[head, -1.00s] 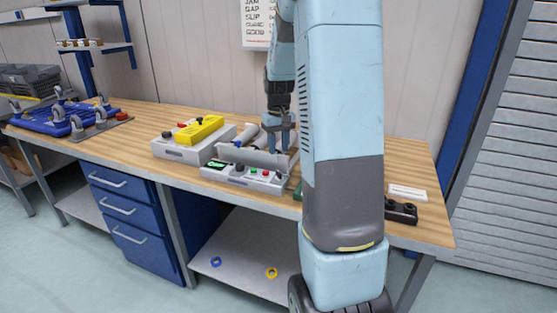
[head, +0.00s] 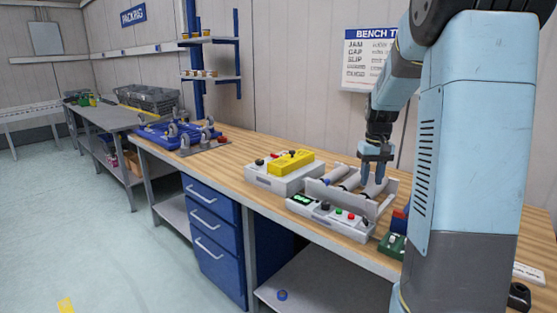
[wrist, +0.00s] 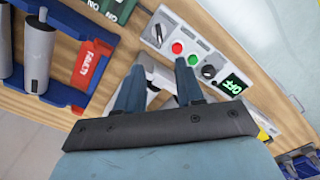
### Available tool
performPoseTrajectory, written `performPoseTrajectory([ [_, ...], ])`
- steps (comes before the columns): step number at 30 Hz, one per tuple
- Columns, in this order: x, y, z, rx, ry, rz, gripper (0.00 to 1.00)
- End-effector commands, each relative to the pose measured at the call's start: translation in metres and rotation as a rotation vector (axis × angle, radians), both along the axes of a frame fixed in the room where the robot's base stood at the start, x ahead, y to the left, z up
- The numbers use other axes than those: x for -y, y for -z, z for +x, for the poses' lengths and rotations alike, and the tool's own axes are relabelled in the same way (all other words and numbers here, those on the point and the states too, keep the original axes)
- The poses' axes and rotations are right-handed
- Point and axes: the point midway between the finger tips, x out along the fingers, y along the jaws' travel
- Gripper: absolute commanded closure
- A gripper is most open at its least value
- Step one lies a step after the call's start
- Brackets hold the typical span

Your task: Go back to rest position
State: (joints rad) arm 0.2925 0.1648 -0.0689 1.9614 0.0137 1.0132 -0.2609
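My gripper (head: 375,168) points down over the white roller rig (head: 393,190) on the bench, near the rollers, in the head view. In the wrist view my gripper (wrist: 158,75) has its two blue fingers apart. White parts of the rig show between and behind them, and nothing is clearly held. Whether the fingertips touch the rig cannot be told. My arm comes in from the upper right and hides part of the bench.
The rig's control panel (head: 325,212) is in front of the rollers. A grey box with a yellow top (head: 285,172) stands left of it. A red FAULT bin (wrist: 92,64) lies close by. A blue tray (head: 165,134) is farther left.

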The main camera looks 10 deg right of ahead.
Motion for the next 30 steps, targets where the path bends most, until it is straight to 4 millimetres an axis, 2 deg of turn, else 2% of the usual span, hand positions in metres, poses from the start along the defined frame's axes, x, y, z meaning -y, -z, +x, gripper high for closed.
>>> performPoseTrajectory([
  [4,-0.013,-0.014,-0.009,0.026,-0.006,-0.006,0.63],
  [8,-0.036,-0.035,-0.029,0.07,-0.017,-0.015,0.63],
  [18,-0.096,-0.08,-0.095,0.199,-0.047,-0.032,0.63],
  [24,-0.125,-0.095,-0.139,0.275,-0.062,-0.037,0.63],
  [30,-0.149,-0.102,-0.182,0.351,-0.079,-0.037,0.63],
])
